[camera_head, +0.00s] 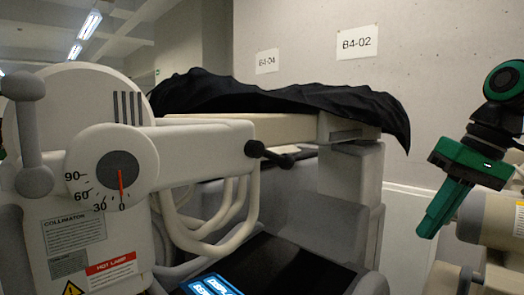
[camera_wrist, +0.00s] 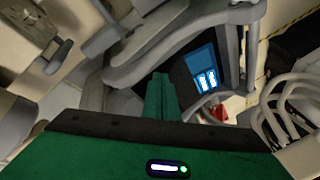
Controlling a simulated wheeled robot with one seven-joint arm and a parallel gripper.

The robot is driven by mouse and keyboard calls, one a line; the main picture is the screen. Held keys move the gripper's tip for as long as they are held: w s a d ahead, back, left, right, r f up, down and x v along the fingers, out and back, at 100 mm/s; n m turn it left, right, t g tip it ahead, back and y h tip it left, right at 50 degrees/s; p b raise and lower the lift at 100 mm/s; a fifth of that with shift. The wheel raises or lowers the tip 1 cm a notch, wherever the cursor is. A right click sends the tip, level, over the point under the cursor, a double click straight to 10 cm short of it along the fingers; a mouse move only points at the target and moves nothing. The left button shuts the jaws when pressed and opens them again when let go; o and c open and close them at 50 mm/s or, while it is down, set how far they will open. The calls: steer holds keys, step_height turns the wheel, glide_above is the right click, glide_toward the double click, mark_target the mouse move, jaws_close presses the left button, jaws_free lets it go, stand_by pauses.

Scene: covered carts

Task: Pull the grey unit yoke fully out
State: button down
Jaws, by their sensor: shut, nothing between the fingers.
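A large pale grey unit (camera_head: 75,200) fills the left of the head view, with a dial and a collimator label. Curved pale bars (camera_head: 232,228) hang below its horizontal arm; I cannot tell for sure which part is the yoke. In the wrist view a grey curved bar (camera_wrist: 185,48) bends around a dark panel with a blue display (camera_wrist: 203,72), beyond my fingertips. My gripper (camera_head: 427,228) is green, at the right of the head view, tilted downward. Its fingers are shut and empty, also in the wrist view (camera_wrist: 160,82). It appears apart from the pale bars.
A black cover (camera_head: 270,97) drapes over the top of the unit. A dark rod with a knob (camera_head: 272,154) sticks out of the horizontal arm. Pale curved tubes (camera_wrist: 285,115) are at the right in the wrist view. A wall (camera_head: 440,80) stands behind.

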mark_target(255, 148)
steer(key=w+a+r+n+g+y, duration=0.25)
steer(key=a+r+n, duration=0.65)
steer(key=a+r, duration=1.3)
steer(key=shift+g+y, duration=0.35)
steer(key=shift+g, duration=0.2)
steer(key=shift+s+a+f, duration=0.85)
steer(key=shift+a+f, duration=0.55)
steer(key=shift+a, duration=0.2)
steer(key=shift+s+a+f, duration=0.9)
steer(key=shift+a+f, duration=0.55)
steer(key=shift+a, duration=0.1)
steer(key=shift+s+a+f, duration=0.85)
steer(key=shift+a+f, duration=0.55)
steer(key=shift+a, duration=0.2)
